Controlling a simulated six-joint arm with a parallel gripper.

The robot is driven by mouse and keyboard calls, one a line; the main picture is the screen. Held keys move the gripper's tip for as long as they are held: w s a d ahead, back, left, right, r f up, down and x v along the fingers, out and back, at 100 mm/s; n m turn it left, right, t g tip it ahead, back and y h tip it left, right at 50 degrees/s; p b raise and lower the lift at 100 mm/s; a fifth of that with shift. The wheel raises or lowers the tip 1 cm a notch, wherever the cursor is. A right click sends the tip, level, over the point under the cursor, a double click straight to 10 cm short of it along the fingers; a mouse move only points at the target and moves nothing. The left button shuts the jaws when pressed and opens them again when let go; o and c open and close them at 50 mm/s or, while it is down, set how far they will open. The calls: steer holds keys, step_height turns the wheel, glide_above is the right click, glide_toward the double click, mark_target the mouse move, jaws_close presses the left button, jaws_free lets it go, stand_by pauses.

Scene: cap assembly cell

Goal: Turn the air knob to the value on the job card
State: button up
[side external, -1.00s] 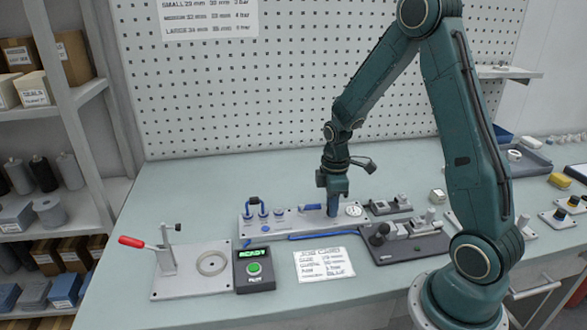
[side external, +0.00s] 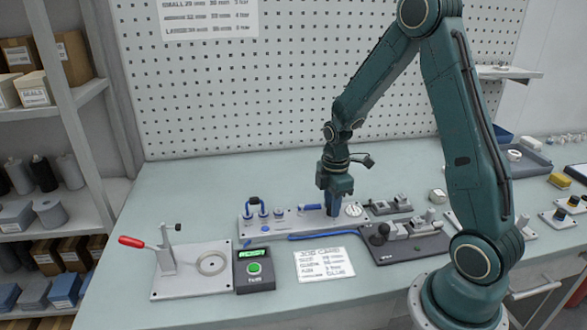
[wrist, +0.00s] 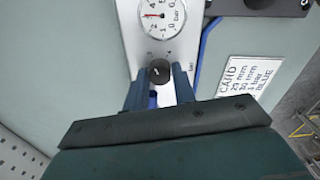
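The air knob (wrist: 159,72), a dark round knob with a small light mark, sits on a pale panel in the wrist view. My gripper (wrist: 161,80) points down over it, with one blue finger on each side, close against it. It looks shut on the knob. In the side view my gripper (side external: 333,213) stands at the panel's right part and hides the knob. The pressure gauge (wrist: 163,15), marked in bar, has a red needle pointing left. It also shows in the side view (side external: 354,209). The job card (side external: 324,264) lies in front; its small print is hard to read.
The panel (side external: 285,226) also carries blue fittings at its left. A clamp stand with a red handle (side external: 131,242) and a box with a green button (side external: 254,268) are left of the card. A dark fixture plate (side external: 402,248) lies close on the right.

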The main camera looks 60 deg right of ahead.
steer(key=o, duration=0.4)
steer(key=shift+c, duration=0.2)
steer(key=shift+r, duration=0.1)
step_height(320, 180, up, 14)
stand_by(0.5)
steer(key=s+a+r+m+t, duration=0.2)
steer(key=s+a+r+m, duration=0.2)
steer(key=s+a, duration=0.3)
steer(key=s+a+r+m+t, duration=0.3)
steer(key=s+a+r+m, duration=0.1)
steer(key=s+a+m, duration=0.3)
steer(key=shift+s+r+t, duration=0.15)
steer(key=shift+s+t, duration=0.15)
steer(key=shift+s, duration=0.65)
